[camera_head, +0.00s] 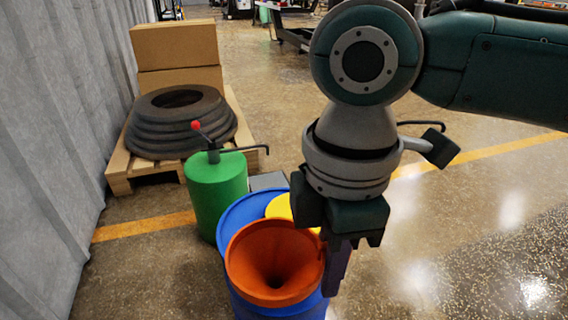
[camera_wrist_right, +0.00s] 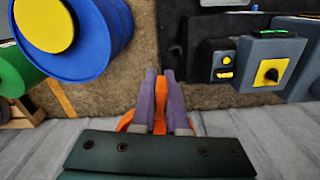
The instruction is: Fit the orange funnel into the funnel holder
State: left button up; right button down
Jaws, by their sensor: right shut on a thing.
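The orange funnel (camera_head: 272,262) shows at the bottom of the head view with its wide mouth facing up toward the camera. My right gripper (camera_head: 334,268) is shut on the funnel's right rim and holds it in front of the blue drum in the picture. In the right wrist view, parts of the orange funnel (camera_wrist_right: 126,119) show behind and between the purple fingers of the right gripper (camera_wrist_right: 162,74). The funnel's lower end is hidden. I cannot make out the funnel holder in either view. My left gripper is not in view.
A blue drum (camera_head: 235,217) with a yellow disc (camera_head: 279,206) on top stands behind the funnel. A green canister (camera_head: 217,196) stands beside it. A pallet (camera_head: 119,178) with black rings lies farther back.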

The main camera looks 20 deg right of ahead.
jog(key=s+a+f+n+b, duration=0.1)
jog(key=f+n+b, duration=0.2)
jog(key=f+b, duration=0.9)
jog(key=s+a+f+n+b, duration=0.1)
jog(key=f+n+b, duration=0.3)
jog(key=f+b, duration=0.8)
jog(key=shift+s+f, duration=0.7)
jog(key=shift+f, duration=3.6)
jog(key=shift+f, duration=0.3)
jog(key=c, duration=0.9)
grip_release()
jog(key=shift+o, duration=0.2)
notch_tip(320, 180, up, 10)
jog(key=p, duration=0.8)
